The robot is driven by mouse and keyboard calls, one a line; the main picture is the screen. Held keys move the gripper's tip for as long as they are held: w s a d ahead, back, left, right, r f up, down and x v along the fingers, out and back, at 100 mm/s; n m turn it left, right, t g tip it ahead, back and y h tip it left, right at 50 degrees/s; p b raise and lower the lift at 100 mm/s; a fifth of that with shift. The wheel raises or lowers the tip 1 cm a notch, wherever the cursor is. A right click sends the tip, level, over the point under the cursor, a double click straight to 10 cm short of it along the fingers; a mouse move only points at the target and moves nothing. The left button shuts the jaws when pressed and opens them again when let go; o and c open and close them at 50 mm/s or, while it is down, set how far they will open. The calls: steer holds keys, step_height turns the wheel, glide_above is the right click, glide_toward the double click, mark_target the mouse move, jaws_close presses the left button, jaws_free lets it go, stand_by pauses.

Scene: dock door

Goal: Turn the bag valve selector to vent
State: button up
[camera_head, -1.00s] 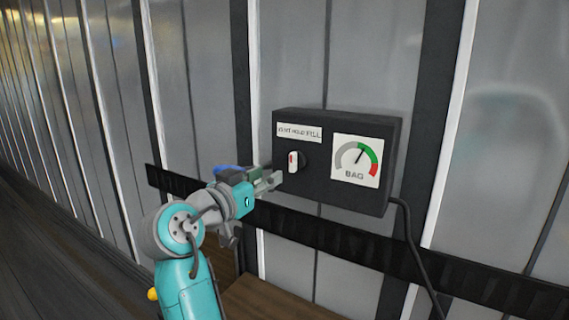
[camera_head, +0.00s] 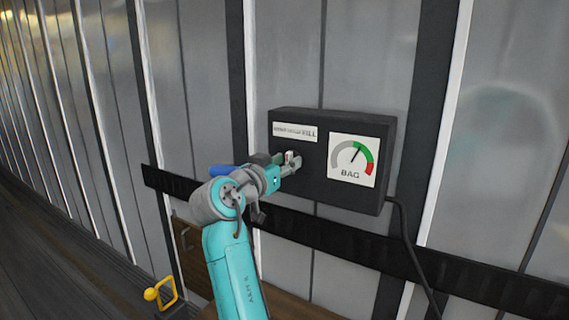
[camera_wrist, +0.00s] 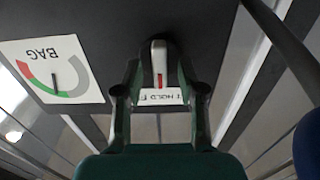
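The bag valve box (camera_head: 300,181) is a dark box on the wall. Its selector (camera_head: 290,158) is a white lever with a red mark on a dark round base, partly hidden by my gripper in the head view. In the wrist view the selector (camera_wrist: 159,58) stands upright, its red mark toward the middle word, HOLD, of the label (camera_wrist: 161,96). My gripper (camera_wrist: 158,70) is open, with one finger on each side of the lever and a gap visible to it. It also shows at the box front in the head view (camera_head: 291,165).
The BAG gauge (camera_head: 352,160) is on the box right of the selector, its needle near the start of the green band. A cable (camera_head: 408,235) hangs from the box's right side. A dark rail (camera_head: 330,237) runs along the wall below. A yellow handle (camera_head: 160,294) is low at left.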

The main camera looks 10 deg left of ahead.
jaws_close()
steer(key=shift+n, duration=0.4)
steer(key=n, duration=0.4)
steer(key=shift+a, duration=0.1)
steer(key=n, duration=0.5)
steer(key=shift+a+f, duration=0.1)
stand_by(0.4)
jaws_free()
steer(key=shift+w, duration=0.1)
